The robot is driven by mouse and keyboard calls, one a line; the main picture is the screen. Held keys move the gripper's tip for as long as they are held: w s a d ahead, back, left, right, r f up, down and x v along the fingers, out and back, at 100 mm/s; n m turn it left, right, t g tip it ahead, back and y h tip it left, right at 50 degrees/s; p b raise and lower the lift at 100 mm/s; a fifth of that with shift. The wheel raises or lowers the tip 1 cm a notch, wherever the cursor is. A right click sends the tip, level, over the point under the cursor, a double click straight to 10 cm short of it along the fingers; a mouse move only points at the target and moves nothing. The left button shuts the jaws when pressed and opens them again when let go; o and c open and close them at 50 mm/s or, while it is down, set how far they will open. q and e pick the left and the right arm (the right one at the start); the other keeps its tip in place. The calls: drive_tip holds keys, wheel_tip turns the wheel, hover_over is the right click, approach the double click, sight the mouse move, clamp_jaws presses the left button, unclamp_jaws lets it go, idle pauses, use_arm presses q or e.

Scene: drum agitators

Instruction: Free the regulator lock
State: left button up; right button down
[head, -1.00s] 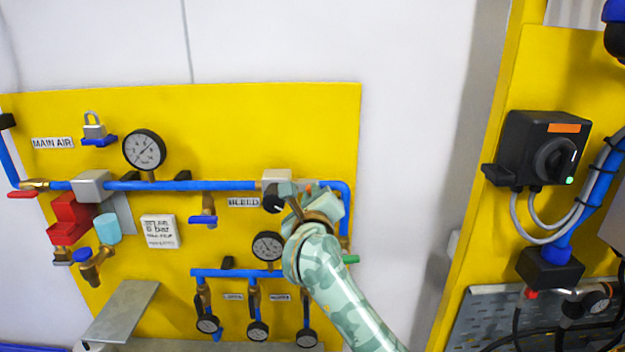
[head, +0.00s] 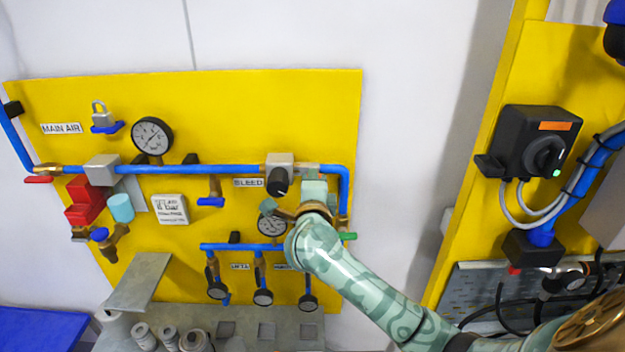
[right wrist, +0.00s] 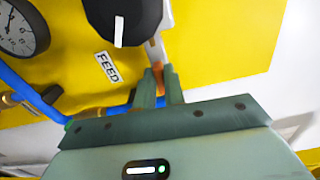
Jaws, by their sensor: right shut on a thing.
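The regulator is a grey block (head: 280,162) on the blue pipe, with a black knob (head: 278,182) beside the BLEED label. In the right wrist view the black knob (right wrist: 122,20) is large, with a white mark. My right gripper (head: 312,184) is just right of the knob in the head view. Its fingers, also in the right wrist view (right wrist: 160,82), are shut on a small orange tab (right wrist: 159,76), next to a pale strip beside the knob. The fingers hide part of the tab. My left gripper is not in view.
A padlock (head: 103,115), gauge (head: 152,136) and red blocks (head: 84,198) are on the left of the yellow panel (head: 230,110). Small gauges (head: 263,297) hang below. A black switch box (head: 536,140) is at right. The white wall between panels is clear.

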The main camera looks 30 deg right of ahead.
drive_tip(key=shift+n, duration=0.3)
idle(0.4)
drive_tip(key=c, duration=1.5)
unclamp_jaws()
drive_tip(key=shift+b+v, duration=1.6)
drive_tip(key=shift+v, duration=6.5)
drive_tip(key=shift+f, duration=0.1)
